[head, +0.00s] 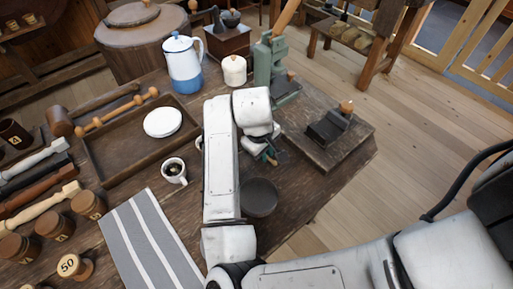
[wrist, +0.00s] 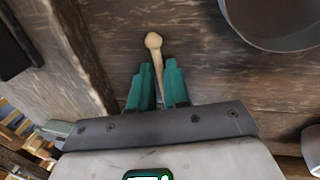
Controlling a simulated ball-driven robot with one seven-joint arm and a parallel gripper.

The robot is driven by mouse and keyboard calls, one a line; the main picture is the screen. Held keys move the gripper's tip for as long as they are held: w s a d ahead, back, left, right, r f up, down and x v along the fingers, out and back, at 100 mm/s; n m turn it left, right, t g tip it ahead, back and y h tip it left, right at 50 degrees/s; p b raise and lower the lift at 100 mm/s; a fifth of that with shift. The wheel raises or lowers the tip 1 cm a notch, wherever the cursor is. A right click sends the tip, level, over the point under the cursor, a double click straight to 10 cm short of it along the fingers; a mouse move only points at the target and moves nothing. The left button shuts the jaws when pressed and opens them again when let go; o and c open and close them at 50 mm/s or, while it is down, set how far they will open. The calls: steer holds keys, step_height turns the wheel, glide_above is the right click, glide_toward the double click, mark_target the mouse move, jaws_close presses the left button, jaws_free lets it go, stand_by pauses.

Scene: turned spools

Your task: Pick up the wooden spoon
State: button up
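The wooden spoon (wrist: 153,42) shows in the wrist view as a pale stick with a rounded knob end. It runs between the two teal fingers of my gripper (wrist: 158,78). The fingers stand close on either side of it, with almost no gap, and appear shut on it. The rest of the spoon is hidden behind the fingers and gripper body. In the head view my gripper (head: 268,157) is low over the dark table, mostly hidden by my arm, and I cannot clearly make out the spoon there.
A dark round pan (head: 259,198) lies close to my gripper. A mug (head: 174,171), a tray (head: 108,178) with a white dish (head: 162,122), and a striped cloth (head: 150,240) are to the left. A board (head: 345,147) with a dark block is to the right.

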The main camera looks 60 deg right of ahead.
steer(key=shift+c, duration=0.3)
jaws_close()
steer(key=shift+r, duration=0.15)
